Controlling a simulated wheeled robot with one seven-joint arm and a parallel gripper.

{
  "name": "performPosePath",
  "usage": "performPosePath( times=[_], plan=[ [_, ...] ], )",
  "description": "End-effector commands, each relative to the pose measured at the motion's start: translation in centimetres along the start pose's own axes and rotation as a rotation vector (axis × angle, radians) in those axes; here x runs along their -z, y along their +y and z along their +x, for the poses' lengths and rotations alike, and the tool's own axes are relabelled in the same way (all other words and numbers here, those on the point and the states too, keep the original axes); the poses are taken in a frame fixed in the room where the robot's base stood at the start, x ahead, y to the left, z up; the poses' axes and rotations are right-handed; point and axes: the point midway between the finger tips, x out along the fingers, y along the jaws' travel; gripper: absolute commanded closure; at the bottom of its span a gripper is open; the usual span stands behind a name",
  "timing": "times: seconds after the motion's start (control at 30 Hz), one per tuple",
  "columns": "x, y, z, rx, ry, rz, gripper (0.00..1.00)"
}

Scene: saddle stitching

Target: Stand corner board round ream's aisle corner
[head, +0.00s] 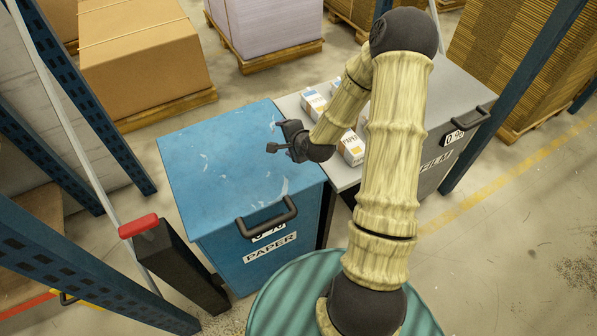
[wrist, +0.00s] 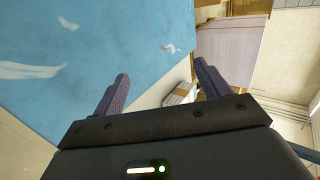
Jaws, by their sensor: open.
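My gripper (head: 283,147) is open and empty, above the right part of a blue bin's lid; the wrist view shows its two dark fingers (wrist: 160,74) spread with nothing between them. Several small white packs with blue or orange labels stand on the grey top beside the bin. The nearest pack (head: 350,148) reads PAPER and stands right of my gripper, partly behind my arm. Another pack (head: 313,103) stands farther back. I cannot tell which is the ream. A small pack (wrist: 181,94) shows beyond the fingers in the wrist view. I cannot make out a corner board.
The blue PAPER bin (head: 222,165) has a front handle. A grey FILM bin (head: 440,120) stands right. Blue rack posts (head: 515,90) rise at both sides. A red-capped black post (head: 170,265) stands left. Behind are a brown carton (head: 145,60) and a lilac stack (head: 265,22) on pallets.

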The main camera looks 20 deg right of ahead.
Motion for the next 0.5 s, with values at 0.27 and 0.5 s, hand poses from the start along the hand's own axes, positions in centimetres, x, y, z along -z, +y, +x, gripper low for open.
performPosePath(
  times=[0.27,0.5],
  plan=[
    [-3.3,0.2,-6.6,-0.271,-0.074,-0.582,0.24],
    [-5.3,0.6,-14.1,-0.457,-0.186,-0.984,0.24]
  ],
)
